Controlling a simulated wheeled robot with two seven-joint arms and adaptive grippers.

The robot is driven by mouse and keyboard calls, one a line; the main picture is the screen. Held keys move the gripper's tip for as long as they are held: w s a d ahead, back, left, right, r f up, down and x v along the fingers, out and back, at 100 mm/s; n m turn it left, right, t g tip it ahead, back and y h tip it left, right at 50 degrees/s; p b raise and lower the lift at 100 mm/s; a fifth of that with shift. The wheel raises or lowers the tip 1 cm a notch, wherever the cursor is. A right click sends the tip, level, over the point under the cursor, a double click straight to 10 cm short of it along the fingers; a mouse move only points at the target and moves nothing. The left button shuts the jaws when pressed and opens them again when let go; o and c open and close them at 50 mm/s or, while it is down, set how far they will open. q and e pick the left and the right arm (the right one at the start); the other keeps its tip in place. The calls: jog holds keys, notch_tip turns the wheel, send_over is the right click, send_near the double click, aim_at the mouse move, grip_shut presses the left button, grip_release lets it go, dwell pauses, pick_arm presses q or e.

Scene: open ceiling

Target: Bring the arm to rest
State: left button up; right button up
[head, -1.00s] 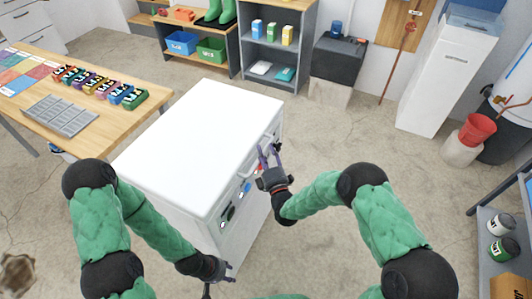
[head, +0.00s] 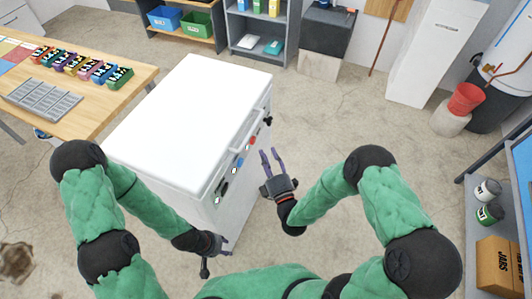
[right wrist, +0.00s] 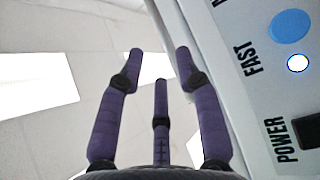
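My right gripper (head: 272,160) is in front of the white cabinet-like machine (head: 185,115), apart from its front panel. Its purple fingers are spread, with nothing between them; the right wrist view shows the fingers (right wrist: 160,70) apart and empty. My left gripper (head: 222,248) is low at the machine's near corner, small and dark; its finger opening is unclear. The panel carries a red button (head: 253,140), a blue button (head: 238,162) and a black switch (head: 219,190). In the right wrist view the blue button (right wrist: 291,26) is above a lit indicator (right wrist: 298,63), with the POWER switch (right wrist: 296,131) below.
A wooden table (head: 100,112) with coloured labelled bins (head: 82,66) and a grey divided tray (head: 42,100) stands left. A shelf with cans (head: 488,190) and a cardboard box (head: 498,265) stands right. The floor (head: 330,120) between machine and right shelf is clear.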

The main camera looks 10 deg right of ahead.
dwell(0.4)
jog(key=s+f+m+g+p, duration=0.3)
jog(key=f+m+g+p, duration=0.1)
jog(key=f+m+g, duration=0.7)
jog(key=s+f+m+g+p, duration=0.3)
jog(key=s+m+g, duration=0.5)
jog(key=s, duration=0.9)
jog(key=shift+s+a+f+m, duration=0.35)
jog(key=shift+a+f+m, duration=0.1)
jog(key=shift+f+m, duration=0.2)
dwell(0.7)
